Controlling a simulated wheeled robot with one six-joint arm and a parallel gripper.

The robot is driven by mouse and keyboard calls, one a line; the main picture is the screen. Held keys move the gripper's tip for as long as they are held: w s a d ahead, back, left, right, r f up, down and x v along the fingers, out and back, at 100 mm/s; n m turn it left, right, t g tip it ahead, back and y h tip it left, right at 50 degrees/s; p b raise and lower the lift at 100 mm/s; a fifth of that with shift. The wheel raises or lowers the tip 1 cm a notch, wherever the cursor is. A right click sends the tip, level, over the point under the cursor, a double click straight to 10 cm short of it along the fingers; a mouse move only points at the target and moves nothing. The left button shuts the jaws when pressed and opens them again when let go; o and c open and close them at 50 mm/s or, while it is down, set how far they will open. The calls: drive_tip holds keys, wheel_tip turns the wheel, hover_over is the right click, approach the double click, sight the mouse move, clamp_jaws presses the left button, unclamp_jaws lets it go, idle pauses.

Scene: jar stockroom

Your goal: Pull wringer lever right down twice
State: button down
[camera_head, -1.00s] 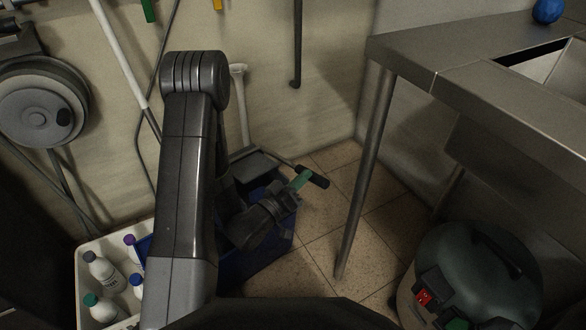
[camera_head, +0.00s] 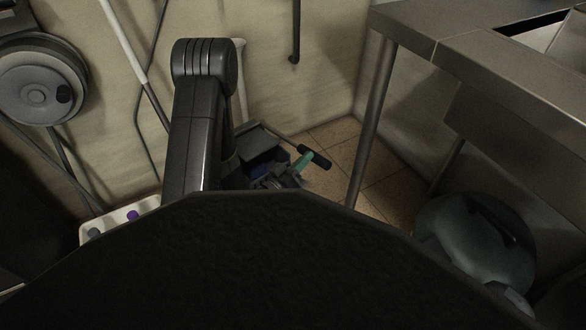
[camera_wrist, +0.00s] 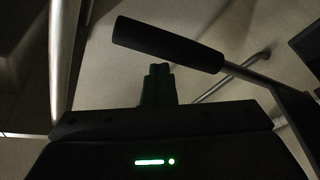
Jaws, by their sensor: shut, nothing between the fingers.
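The wringer lever has a black grip (camera_head: 316,158) on a thin metal rod. It stands out to the right from the grey wringer (camera_head: 258,138) on a blue mop bucket. In the wrist view the grip (camera_wrist: 165,42) lies across the picture just beyond my fingers, and its rod runs down to the right. My gripper (camera_head: 304,160) has green fingers, shut and empty, with their tips close by the grip. In the wrist view the fingers (camera_wrist: 157,80) point at the grip from below; I cannot tell whether they touch it. Most of the bucket is hidden by my arm and body.
A steel table (camera_head: 480,60) with a leg (camera_head: 370,125) stands at the right. A rounded greenish machine (camera_head: 475,240) sits under it. A white crate (camera_head: 112,222) with bottles is at the left, near a wall-hung reel (camera_head: 38,85). Some tiled floor shows beyond the lever.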

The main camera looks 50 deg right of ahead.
drive_tip(key=p+v, duration=0.2)
drive_tip(key=v, duration=1.1)
drive_tip(key=shift+a, duration=0.35)
drive_tip(key=f+b+x, duration=0.1)
drive_tip(key=b+x, duration=0.1)
drive_tip(key=x, duration=1.1)
drive_tip(key=shift+d, duration=0.5)
drive_tip(key=shift+a+r, duration=0.1)
